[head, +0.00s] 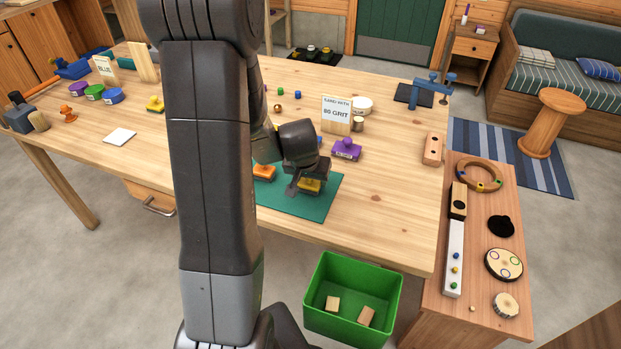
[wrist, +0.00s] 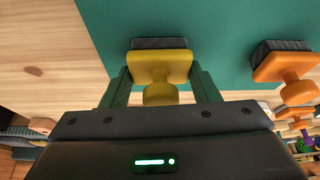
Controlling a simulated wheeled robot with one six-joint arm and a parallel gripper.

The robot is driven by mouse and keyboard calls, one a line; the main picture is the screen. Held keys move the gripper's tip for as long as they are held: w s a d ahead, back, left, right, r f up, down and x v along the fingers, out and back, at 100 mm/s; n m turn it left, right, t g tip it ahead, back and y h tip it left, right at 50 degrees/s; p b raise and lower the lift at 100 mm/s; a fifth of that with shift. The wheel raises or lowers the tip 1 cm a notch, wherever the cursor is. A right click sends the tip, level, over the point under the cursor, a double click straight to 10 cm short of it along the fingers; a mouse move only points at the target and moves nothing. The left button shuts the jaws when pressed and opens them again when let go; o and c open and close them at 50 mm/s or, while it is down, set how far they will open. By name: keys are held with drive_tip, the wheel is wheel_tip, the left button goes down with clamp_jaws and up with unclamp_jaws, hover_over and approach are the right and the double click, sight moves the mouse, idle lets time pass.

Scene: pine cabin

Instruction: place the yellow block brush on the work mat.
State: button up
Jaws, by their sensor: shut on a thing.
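The yellow block brush (wrist: 160,66) is between the two fingers of my gripper (wrist: 160,88) in the wrist view, its knob toward me and its dark pad away from me. My gripper is shut on it. In the head view the brush (head: 309,186) shows under my gripper (head: 306,187), over the green work mat (head: 301,208). The mat also fills much of the wrist view (wrist: 230,25). I cannot tell whether the pad touches the mat. An orange block brush (head: 264,172) is on the mat to the left, and it shows at the right in the wrist view (wrist: 285,65).
A purple block brush (head: 346,149) stands just beyond the mat. A "80 GRIT" sign (head: 336,113) and a white round tin (head: 361,105) are farther back. A green bin (head: 343,318) with two wooden blocks stands below the table's front edge. The mat's front right part is bare.

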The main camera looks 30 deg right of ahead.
drive_tip(key=shift+f, duration=0.1)
drive_tip(key=shift+f+b, duration=0.1)
drive_tip(key=shift+b, duration=0.2)
drive_tip(key=o, duration=0.9)
drive_tip(key=shift+r+p, duration=0.4)
drive_tip(key=shift+r, duration=0.3)
drive_tip(key=p+v, duration=0.1)
drive_tip(key=v, duration=1)
drive_tip(key=shift+a, duration=0.1)
drive_tip(key=shift+f, duration=0.1)
